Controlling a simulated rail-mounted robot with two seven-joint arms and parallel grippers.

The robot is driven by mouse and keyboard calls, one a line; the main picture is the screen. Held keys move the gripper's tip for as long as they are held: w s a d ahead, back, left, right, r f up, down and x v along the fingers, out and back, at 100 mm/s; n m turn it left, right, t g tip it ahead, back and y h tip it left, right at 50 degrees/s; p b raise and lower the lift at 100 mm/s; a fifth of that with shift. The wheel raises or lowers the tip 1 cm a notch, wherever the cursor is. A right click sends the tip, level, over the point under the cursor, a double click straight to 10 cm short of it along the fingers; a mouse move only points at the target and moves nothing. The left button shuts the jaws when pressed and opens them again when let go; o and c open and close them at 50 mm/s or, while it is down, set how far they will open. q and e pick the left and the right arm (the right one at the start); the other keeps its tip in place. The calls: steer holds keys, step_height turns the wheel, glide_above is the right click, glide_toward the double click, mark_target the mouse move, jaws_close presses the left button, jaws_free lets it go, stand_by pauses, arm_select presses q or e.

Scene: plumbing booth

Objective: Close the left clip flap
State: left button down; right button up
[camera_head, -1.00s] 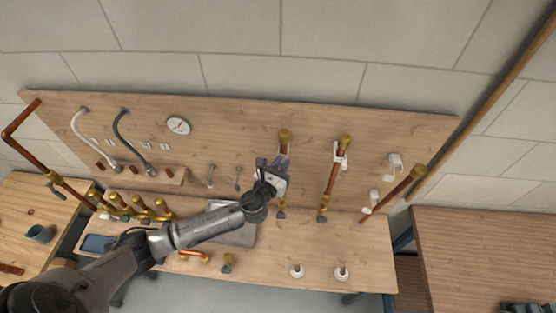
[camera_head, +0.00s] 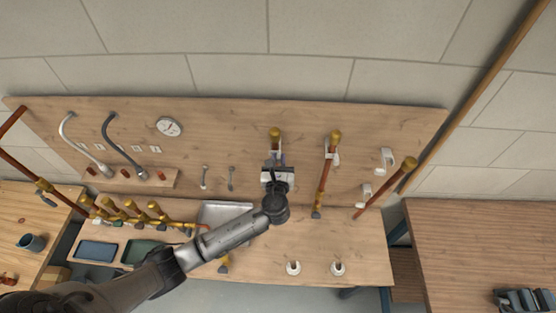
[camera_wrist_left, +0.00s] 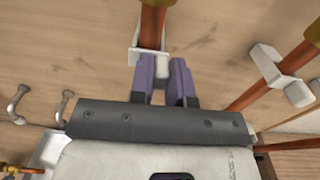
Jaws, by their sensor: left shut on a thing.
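The left copper pipe (camera_head: 275,145) stands upright at the wall board, with a brass cap on top. In the left wrist view, the white left clip (camera_wrist_left: 136,53) sits around the pipe (camera_wrist_left: 152,28). Its white flap (camera_wrist_left: 161,68) sticks out towards me between the purple fingers. My left gripper (camera_wrist_left: 162,80) is shut on this flap, one finger on each side. In the head view my left gripper (camera_head: 275,160) is in front of the left pipe and hides most of the clip. My right gripper is not in view.
A second copper pipe (camera_head: 324,180) with a white clip (camera_head: 331,150) stands to the right. Below, the bench (camera_head: 310,240) holds a tray (camera_head: 222,213) and two white fittings (camera_head: 293,267).

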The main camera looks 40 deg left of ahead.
arm_select(q)
steer(key=shift+f, duration=0.1)
steer(key=c, duration=1.1)
jaws_free()
steer(key=shift+b+v, duration=1.75)
steer(key=shift+v, duration=5.15)
